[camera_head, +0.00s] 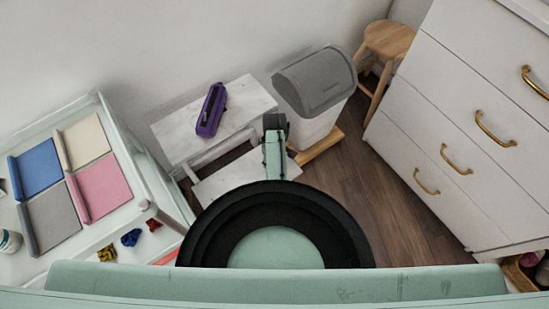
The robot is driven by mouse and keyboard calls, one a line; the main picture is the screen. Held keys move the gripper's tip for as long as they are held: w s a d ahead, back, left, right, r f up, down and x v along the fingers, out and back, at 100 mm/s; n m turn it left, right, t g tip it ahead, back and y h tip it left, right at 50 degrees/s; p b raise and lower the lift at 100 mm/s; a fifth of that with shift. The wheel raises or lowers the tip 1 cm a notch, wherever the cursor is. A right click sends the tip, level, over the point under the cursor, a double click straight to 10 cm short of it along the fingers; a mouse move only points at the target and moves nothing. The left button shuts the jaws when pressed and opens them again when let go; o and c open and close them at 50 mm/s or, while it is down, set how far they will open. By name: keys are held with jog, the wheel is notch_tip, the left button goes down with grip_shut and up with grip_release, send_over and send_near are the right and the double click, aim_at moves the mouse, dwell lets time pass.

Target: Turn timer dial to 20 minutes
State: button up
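No timer dial can be made out for certain. A long purple device (211,110) with dark parts on its top lies tilted on a white marbled stand (178,134); it is too small to tell whether it carries a dial or any minute marks. My gripper (275,121) shows as a small dark shape at the far end of my mint-green arm, to the right of the purple device and apart from it in the picture. Its fingers cannot be made out, so I cannot tell whether it is open or shut.
A grey-lidded white bin (314,82) stands right of the stand, with a wooden stool (387,42) behind it. A white drawer cabinet (465,125) with brass handles fills the right. A white table (28,262) with coloured fabric squares is at left. Wooden floor (385,205) is clear between.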

jog(key=shift+r+m+p, duration=0.15)
jog(key=shift+m+p, duration=0.15)
jog(key=shift+p, duration=0.2)
jog(key=o, duration=1.1)
jog(key=shift+o, duration=0.2)
notch_tip(320, 180, up, 12)
